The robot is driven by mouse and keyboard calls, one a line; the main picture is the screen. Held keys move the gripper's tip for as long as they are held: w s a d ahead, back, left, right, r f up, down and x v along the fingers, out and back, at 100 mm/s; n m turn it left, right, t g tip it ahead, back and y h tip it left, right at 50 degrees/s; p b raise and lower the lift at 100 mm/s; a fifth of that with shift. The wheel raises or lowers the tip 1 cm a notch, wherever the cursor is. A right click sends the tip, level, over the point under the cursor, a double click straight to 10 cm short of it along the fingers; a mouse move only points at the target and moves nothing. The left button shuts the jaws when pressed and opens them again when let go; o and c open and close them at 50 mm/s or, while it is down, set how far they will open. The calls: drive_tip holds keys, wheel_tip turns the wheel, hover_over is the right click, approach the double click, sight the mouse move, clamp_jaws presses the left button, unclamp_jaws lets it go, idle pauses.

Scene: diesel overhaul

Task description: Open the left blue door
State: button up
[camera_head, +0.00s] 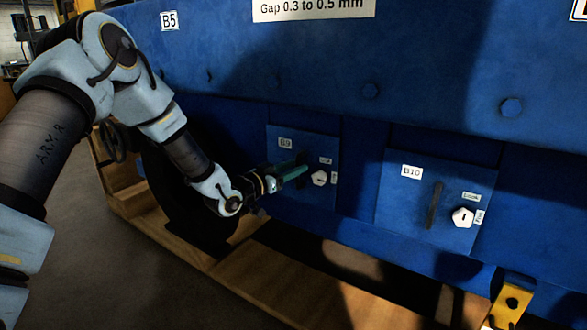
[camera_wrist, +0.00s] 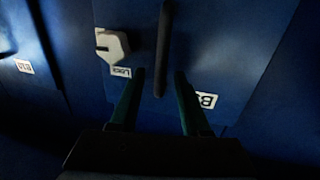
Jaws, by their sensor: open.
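The left blue door (camera_head: 308,195), labelled B9, is a flat panel low on the blue engine side, and it looks closed. It fills the middle of the wrist view (camera_wrist: 225,45). Its dark bar handle (camera_wrist: 163,45) shows there; in the head view my gripper mostly hides it. A white knob (camera_head: 319,178) sits right of the handle, beside a Lock label, and shows in the wrist view too (camera_wrist: 112,47). My gripper (camera_head: 302,168) is at the door, its green fingers (camera_wrist: 159,72) open, one on each side of the handle's near end. Contact cannot be told.
A second door (camera_head: 400,215), labelled B10, with its own handle (camera_head: 433,205) and white knob (camera_head: 463,217), is to the right. A wooden base (camera_head: 240,275) runs below the engine. A yellow bracket (camera_head: 510,305) stands at lower right. Open floor (camera_head: 90,270) lies at left.

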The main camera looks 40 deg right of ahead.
drive_tip(key=shift+d, duration=0.15)
drive_tip(key=shift+c, duration=0.4)
clamp_jaws()
idle(1.0)
